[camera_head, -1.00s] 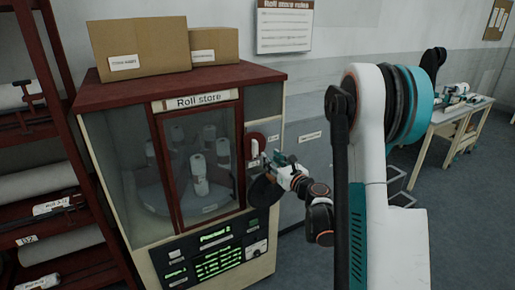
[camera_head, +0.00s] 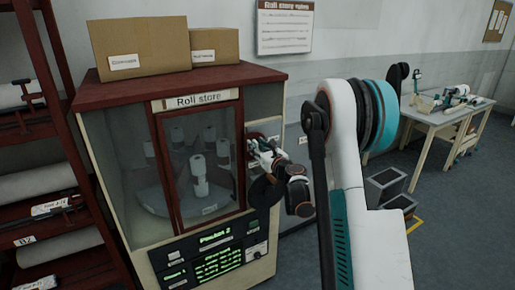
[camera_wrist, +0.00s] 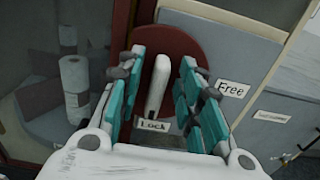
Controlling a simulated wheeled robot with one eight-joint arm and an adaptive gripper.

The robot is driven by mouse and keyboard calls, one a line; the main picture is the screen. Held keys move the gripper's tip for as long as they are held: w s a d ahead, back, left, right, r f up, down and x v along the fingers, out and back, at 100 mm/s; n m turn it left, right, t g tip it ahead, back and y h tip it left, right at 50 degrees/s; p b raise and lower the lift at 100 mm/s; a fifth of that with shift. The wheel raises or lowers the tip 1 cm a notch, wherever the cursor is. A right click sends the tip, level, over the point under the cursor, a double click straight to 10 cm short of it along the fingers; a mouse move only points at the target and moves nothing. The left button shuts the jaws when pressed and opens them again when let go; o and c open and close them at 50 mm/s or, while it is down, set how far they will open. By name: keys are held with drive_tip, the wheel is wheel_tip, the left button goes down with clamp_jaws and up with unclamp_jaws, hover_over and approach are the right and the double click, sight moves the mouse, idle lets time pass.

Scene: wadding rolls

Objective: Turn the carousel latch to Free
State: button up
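The carousel latch is a white handle (camera_wrist: 157,85) on a dark red round plate (camera_wrist: 185,45) at the cabinet's right front. The handle's lower end lies by the "Lock" label (camera_wrist: 152,125). The "Free" label (camera_wrist: 232,90) is to the right of the plate. In the wrist view my gripper (camera_wrist: 161,68) is open, its teal-padded fingers on either side of the handle, with visible gaps to both. In the head view my gripper (camera_head: 256,150) is at the cabinet front and hides most of the latch.
The "Roll store" cabinet (camera_head: 195,98) has a glass door with white rolls (camera_head: 199,175) on a carousel. A lit panel (camera_head: 213,250) sits below the door. A red rack (camera_head: 45,125) stands left. Open floor and a white table (camera_head: 440,112) are to the right.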

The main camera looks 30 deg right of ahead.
clamp_jaws()
drive_tip(key=shift+n, duration=0.3)
drive_tip(key=shift+a+f+n+b, duration=0.3)
drive_tip(key=shift+n+b, duration=0.6)
drive_tip(key=shift+n, duration=2)
drive_tip(key=shift+a+f+n+b, duration=0.35)
drive_tip(key=shift+n+b, duration=0.5)
drive_tip(key=shift+n, duration=2.05)
drive_tip(key=shift+a+f+n+b, duration=0.3)
drive_tip(key=shift+n+b, duration=0.6)
drive_tip(key=shift+n, duration=2)
unclamp_jaws()
